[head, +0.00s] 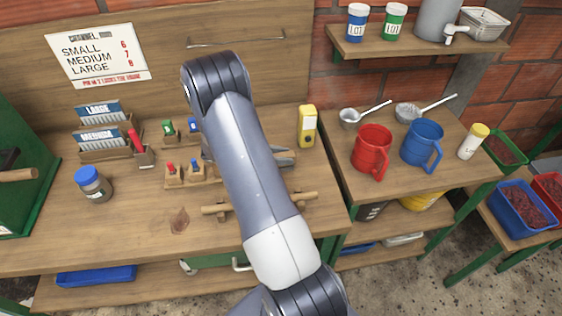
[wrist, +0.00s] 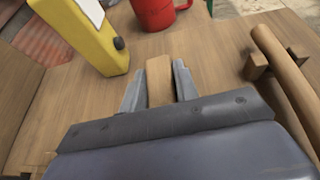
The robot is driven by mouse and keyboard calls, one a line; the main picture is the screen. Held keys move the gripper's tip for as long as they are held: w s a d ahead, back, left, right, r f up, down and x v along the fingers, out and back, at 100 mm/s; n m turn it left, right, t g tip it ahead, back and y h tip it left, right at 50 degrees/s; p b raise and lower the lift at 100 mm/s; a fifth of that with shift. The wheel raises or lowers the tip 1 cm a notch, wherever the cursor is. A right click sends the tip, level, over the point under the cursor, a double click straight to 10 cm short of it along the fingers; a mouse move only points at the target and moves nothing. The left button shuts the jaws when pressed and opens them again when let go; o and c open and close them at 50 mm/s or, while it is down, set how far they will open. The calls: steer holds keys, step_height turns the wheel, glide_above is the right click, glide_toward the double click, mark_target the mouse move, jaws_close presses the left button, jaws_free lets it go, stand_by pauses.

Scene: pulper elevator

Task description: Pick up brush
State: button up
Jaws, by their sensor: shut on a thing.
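In the wrist view, the brush (wrist: 160,83) shows as a light wooden piece between the two grey fingers of my gripper (wrist: 157,75). The fingers are shut on it from both sides, close over the wooden bench top. I see no bristles; the rest of the brush is hidden by my gripper. In the head view, my gripper (head: 286,156) is mostly behind my arm, just below the yellow device, and the brush cannot be made out there.
The yellow device (head: 307,126) stands close to my gripper. A wooden bar (head: 216,210) on supports lies nearer the bench front. Red and blue plugs (head: 172,173), a blue-lidded jar (head: 93,184) and card boxes (head: 101,139) are left. A red mug (head: 371,150) and blue mug (head: 422,143) stand right.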

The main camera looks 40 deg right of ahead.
mark_target(282, 155)
steer(key=c, duration=0.4)
steer(key=shift+r, duration=0.15)
step_height(282, 155, up, 10)
steer(key=shift+f+b, duration=0.1)
steer(key=shift+b, duration=0.6)
steer(key=o, duration=0.5)
steer(key=c, duration=0.4)
steer(key=shift+o, duration=0.2)
